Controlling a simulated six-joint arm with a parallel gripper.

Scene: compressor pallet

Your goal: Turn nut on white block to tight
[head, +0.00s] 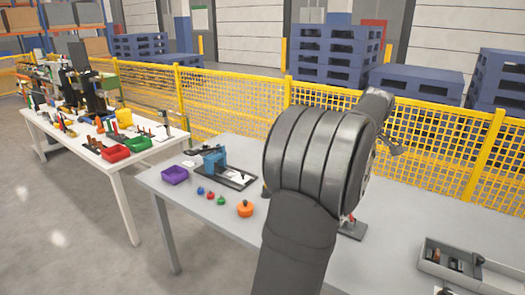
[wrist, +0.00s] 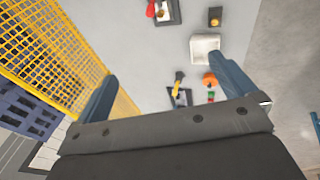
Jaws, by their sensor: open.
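A small white piece with a dark spot on it (head: 237,175) lies on the black plate beside the blue machine (head: 214,159); I cannot make out whether the dark spot is a nut. In the wrist view, a plain white square piece (wrist: 205,49) sits on the grey table, and no nut can be made out on it. My gripper (wrist: 165,72) is open and empty, its two blue-grey fingers wide apart above the table. In the head view my arm hides most of the gripper and the table's middle.
The grey table (head: 185,205) holds a purple bin (head: 175,175), an orange pot (head: 245,208), several small coloured knobs and a grey tray of parts (head: 450,260). A yellow mesh fence (head: 235,95) runs behind. A white table (head: 45,125) full of tools stands left.

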